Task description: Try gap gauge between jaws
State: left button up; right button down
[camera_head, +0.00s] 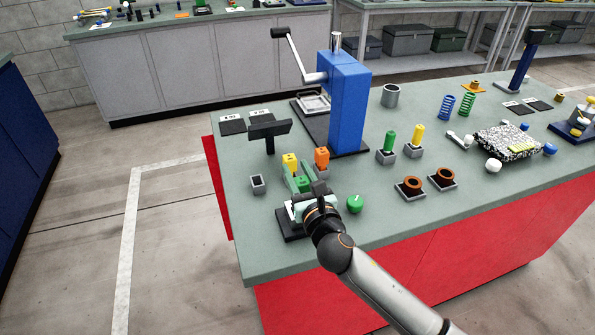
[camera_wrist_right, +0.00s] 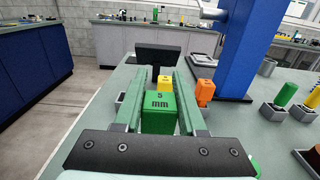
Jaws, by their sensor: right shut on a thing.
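My right gripper (camera_head: 298,174) reaches over the near left part of the bench, its two pale green fingers pointing away. It is shut on a green gauge block marked "5 mm" (camera_wrist_right: 160,112); the block also shows in the head view (camera_head: 303,184). I cannot tell whether its underside is clear of the bench. A yellow gauge (camera_head: 290,159) stands just beyond, and an orange gauge (camera_head: 321,157) sits in a grey holder to the right. A black base (camera_head: 289,228) lies under my right gripper; whatever it carries is mostly hidden. My left gripper is not in view.
An empty grey holder (camera_head: 258,184) stands at the left. A black T-shaped stand (camera_head: 270,130) and a tall blue press (camera_head: 347,100) rise beyond the gauges. A green knob (camera_head: 355,204) is close to the right. The front right of the bench (camera_head: 440,215) is clear.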

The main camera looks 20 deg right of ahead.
jog(key=shift+r+p, duration=0.6)
jog(key=shift+r, duration=1.7)
